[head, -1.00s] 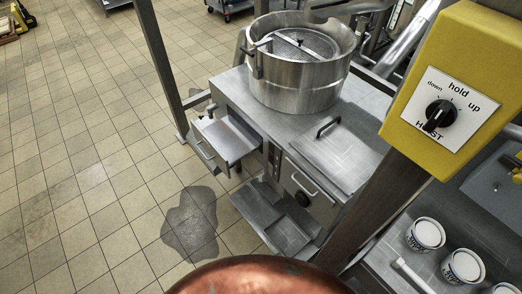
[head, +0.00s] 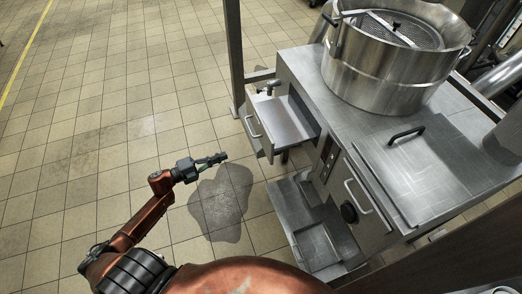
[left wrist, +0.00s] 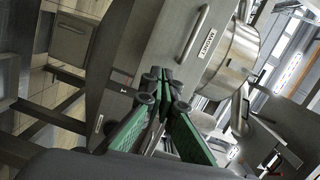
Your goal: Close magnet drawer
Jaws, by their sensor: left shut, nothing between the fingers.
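The magnet drawer (head: 290,120) is a steel drawer pulled out from the left side of the steel cabinet (head: 300,65). Its front, with a bar handle (head: 252,126), faces left. My left gripper (head: 222,157) is over the floor, left of and apart from the drawer front. In the left wrist view its green fingers (left wrist: 163,85) are shut and empty. Ahead of them a grey panel with a bar handle (left wrist: 195,35) and a small label appears; it looks like the drawer front. My right gripper is not in view.
A large steel pot (head: 390,65) with a mesh inside stands on the cabinet. A second closed front with a handle (head: 358,197) and a low steel step (head: 305,225) are on the near side. A dark wet patch (head: 222,200) lies on the open tiled floor.

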